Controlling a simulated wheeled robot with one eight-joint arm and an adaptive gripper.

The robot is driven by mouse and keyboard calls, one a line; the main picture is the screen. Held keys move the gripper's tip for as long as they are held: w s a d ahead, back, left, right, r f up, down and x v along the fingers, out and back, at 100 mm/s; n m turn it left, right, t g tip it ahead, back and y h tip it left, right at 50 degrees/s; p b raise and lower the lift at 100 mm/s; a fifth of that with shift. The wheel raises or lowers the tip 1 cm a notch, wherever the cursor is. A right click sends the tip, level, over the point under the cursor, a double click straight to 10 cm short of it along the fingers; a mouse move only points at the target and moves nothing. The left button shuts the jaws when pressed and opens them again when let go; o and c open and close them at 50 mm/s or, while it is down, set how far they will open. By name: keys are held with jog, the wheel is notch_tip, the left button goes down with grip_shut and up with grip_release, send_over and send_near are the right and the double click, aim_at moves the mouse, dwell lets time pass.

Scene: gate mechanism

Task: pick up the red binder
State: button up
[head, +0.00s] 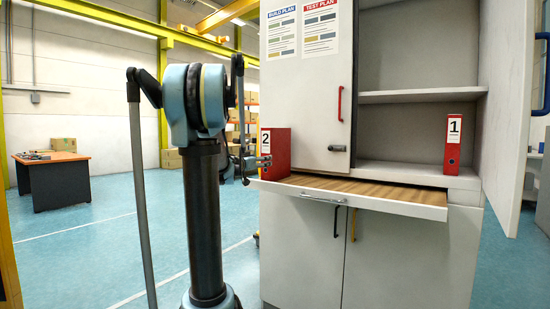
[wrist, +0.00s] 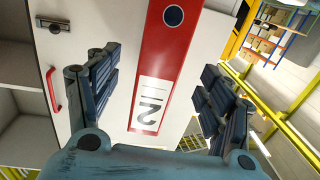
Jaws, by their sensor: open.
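A red binder (head: 278,155) with a white "2" label stands upright on the left end of a pulled-out wooden-topped shelf. A second red binder (head: 453,148) with a "1" label stands upright inside the cabinet at the right. My gripper (head: 258,163) is at the left side of binder 2, partly hidden behind my arm in the head view. In the wrist view, my open gripper (wrist: 154,68) has one finger on each side of the spine of binder 2 (wrist: 166,62), with visible gaps. Binder 1 is not seen in the wrist view.
The pull-out shelf (head: 400,203) juts from the white cabinet, mostly bare right of binder 2. A closed door (head: 312,110) with a red handle is behind it; the right door (head: 508,120) stands open. A desk (head: 52,180) is far left on open blue floor.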

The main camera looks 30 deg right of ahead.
aim_at(277, 154)
jog(key=x, duration=1.3)
jog(key=shift+w, duration=0.2)
jog(key=shift+a+f, duration=0.15)
jog(key=c, duration=1.7)
